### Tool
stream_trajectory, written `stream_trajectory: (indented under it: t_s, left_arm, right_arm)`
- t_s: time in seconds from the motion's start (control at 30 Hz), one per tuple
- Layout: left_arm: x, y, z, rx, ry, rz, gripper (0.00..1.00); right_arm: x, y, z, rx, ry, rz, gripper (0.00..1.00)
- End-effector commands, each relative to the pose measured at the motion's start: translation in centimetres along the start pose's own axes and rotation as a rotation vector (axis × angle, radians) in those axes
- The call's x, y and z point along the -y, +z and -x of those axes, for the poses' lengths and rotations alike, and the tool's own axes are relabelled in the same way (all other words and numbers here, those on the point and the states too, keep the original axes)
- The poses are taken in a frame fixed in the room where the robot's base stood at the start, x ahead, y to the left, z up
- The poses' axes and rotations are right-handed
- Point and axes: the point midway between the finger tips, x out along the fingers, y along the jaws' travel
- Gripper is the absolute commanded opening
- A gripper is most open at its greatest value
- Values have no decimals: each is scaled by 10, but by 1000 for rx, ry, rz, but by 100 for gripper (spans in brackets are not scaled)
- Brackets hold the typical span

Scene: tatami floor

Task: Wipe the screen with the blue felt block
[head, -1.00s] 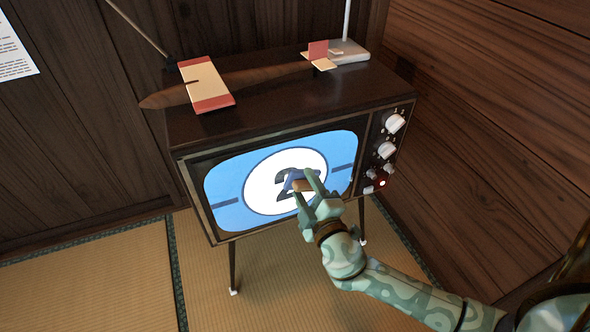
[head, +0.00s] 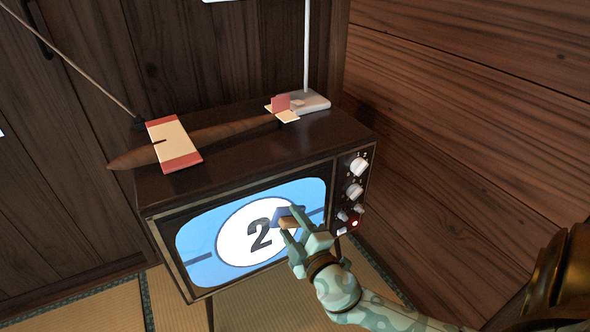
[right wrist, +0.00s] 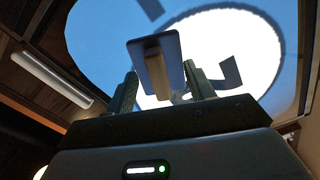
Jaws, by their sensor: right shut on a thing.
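The television's screen (head: 200,240) glows blue, with a white circle and a dark "2". It also fills much of the right wrist view (right wrist: 90,40). My right gripper (head: 291,229) is shut on the blue felt block (head: 289,211) by its tan wooden part. The block is in front of the screen, at the upper right of the circle. In the right wrist view, the block (right wrist: 155,65) sits between the two fingertips (right wrist: 163,88). I cannot tell whether the felt touches the glass. My left gripper is not in view.
Knobs (head: 355,190) line the cabinet's right front. A wood-panelled wall (head: 470,110) stands to the right, and tatami (head: 110,308) lies below.

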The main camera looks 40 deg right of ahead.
Motion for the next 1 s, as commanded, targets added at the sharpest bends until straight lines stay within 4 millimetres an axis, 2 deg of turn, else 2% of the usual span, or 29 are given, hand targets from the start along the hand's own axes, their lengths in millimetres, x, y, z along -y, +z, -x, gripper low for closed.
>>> stream_trajectory:
  t_s: [0.3, 0.53, 0.8, 1.0]
  left_arm:
    - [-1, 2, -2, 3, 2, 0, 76]
    - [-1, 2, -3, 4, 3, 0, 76]
    - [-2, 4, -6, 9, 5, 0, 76]
    - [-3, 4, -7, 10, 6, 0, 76]
  right_arm:
    - [12, -27, 1, -3, 1, -4, 31]
    - [15, -36, 1, -3, 1, -2, 31]
    - [26, -59, 2, -2, -1, -3, 31]
    - [28, -66, 2, -2, -1, -2, 31]
